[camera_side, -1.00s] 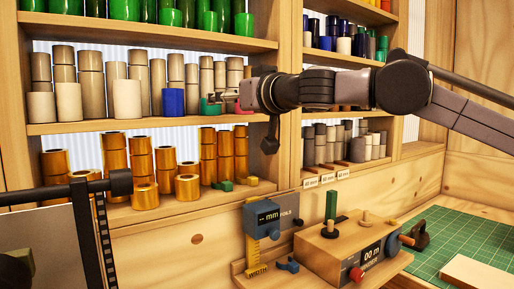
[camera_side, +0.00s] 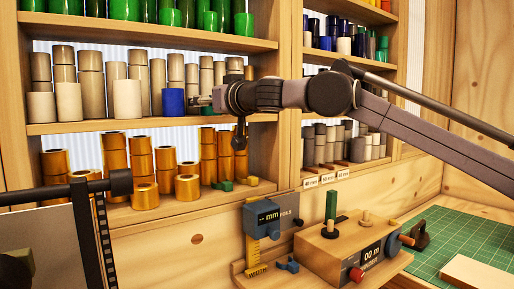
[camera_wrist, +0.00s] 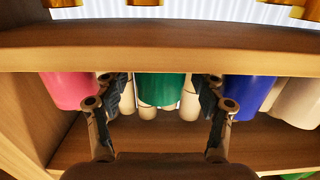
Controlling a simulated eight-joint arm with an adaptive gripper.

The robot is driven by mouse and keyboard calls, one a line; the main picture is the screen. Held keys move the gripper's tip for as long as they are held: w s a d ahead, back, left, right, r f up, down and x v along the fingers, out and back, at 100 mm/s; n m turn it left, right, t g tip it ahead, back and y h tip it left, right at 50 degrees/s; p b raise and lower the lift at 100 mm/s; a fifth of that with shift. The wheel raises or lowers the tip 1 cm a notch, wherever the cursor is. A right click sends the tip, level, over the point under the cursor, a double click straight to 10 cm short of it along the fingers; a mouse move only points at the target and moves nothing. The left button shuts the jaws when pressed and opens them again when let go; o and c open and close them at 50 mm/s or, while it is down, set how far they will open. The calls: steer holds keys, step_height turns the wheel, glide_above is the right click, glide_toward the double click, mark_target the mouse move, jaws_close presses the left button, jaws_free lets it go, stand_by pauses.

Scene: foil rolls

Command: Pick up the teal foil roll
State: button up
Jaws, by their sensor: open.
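The teal foil roll (camera_wrist: 162,88) stands in the middle of the wrist view, on the middle shelf, in front of beige rolls. My gripper (camera_wrist: 163,84) is open, with one finger to each side of the teal roll. Gaps show between both fingers and the roll, and I cannot tell how deep it lies between the fingertips.
A pink roll (camera_wrist: 70,90) and a blue roll (camera_wrist: 250,92) flank the teal roll closely. The blue roll also shows in the side view (camera_side: 173,101). The shelf edge (camera_wrist: 160,48) crosses the wrist view. Orange rolls (camera_side: 145,195) stand on the shelf below.

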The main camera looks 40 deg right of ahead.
steer(key=c, duration=1.3)
steer(key=shift+o, duration=0.2)
